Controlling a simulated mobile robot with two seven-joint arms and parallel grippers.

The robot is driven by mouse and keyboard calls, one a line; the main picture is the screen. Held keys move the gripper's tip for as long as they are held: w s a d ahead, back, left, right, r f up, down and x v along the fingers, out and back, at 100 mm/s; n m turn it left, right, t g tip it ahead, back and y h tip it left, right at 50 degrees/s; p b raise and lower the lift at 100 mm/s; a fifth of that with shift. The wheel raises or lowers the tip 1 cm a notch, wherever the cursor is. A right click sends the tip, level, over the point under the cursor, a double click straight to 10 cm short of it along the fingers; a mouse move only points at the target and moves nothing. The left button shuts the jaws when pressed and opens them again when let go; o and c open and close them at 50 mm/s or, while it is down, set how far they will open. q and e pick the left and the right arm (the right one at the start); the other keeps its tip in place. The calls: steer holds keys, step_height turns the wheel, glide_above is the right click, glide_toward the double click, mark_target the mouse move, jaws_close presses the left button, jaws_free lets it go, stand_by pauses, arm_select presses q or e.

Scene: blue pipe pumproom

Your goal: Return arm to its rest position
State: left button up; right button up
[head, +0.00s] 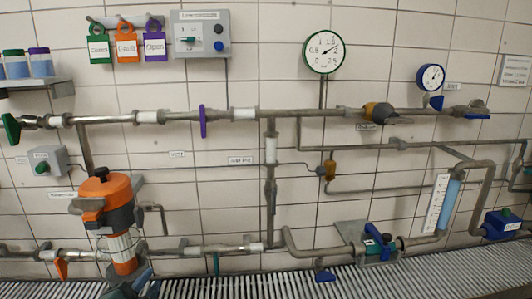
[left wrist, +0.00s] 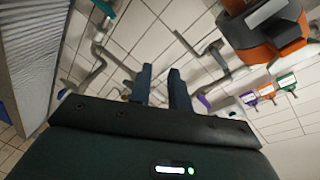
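The gripper is open and empty. The orange and grey unit also shows at the upper right of the left wrist view (left wrist: 268,35), apart from the fingers. Most of my left arm is out of the head view. My right arm and gripper are not in view.
Pipes with valves run along the tiled wall, including an upper pipe (head: 150,117) with a purple handle (head: 203,121). A ribbed grating (head: 300,276) runs along the bottom. A shelf (head: 35,82) with jars is at the left. Hanging tags (head: 127,45) and a control box (head: 201,34) are above.

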arm_select(q)
steer(key=s+d+f+n+g, duration=0.1)
steer(key=s+f+n+g, duration=0.5)
steer(key=s, duration=0.7)
steer(key=s+d+f+n+g, duration=0.2)
steer(key=s+f+n+g, duration=0.45)
steer(key=s, duration=0.65)
steer(key=w+d+f+m+t+h, duration=0.1)
steer(key=w+d+f+t, duration=0.1)
steer(key=f, duration=0.4)
steer(key=w+d+f+m+t+h, duration=0.1)
steer(key=w+d+f+t, duration=0.2)
steer(key=f, duration=0.3)
steer(key=shift+w+m+t, duration=0.35)
steer(key=shift+w, duration=0.15)
